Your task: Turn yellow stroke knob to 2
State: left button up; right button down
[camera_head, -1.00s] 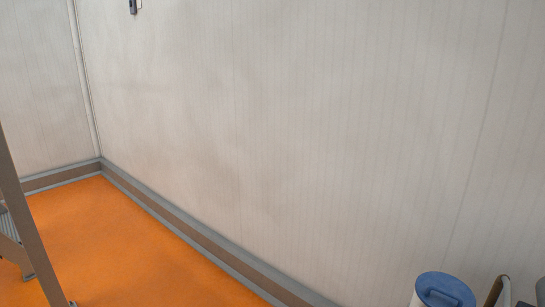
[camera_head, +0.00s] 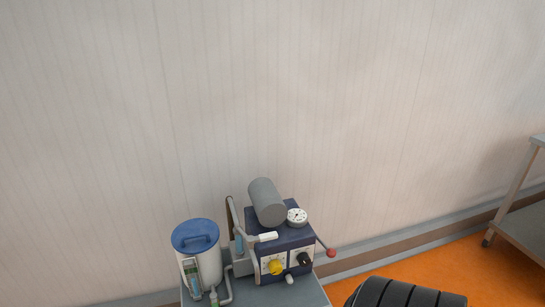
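The yellow stroke knob (camera_head: 275,267) is on the front face of a small blue and white machine (camera_head: 290,238) at the lower middle of the head view. A white dial plate surrounds the knob, but its numbers are too small to read. A black knob (camera_head: 304,259) sits to the right of the yellow one. Neither of my grippers shows. A black, ribbed rounded shape at the bottom right may be part of my arm; I cannot tell.
The machine stands on a grey table (camera_head: 312,294) against a pale wall. Left of it is a white canister with a blue lid (camera_head: 196,235). A lever with a red ball (camera_head: 331,253) sticks out right. A metal rack (camera_head: 523,222) stands at the right edge over orange floor.

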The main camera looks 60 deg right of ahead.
aim_at(275, 266)
jog(key=z, duration=1.7)
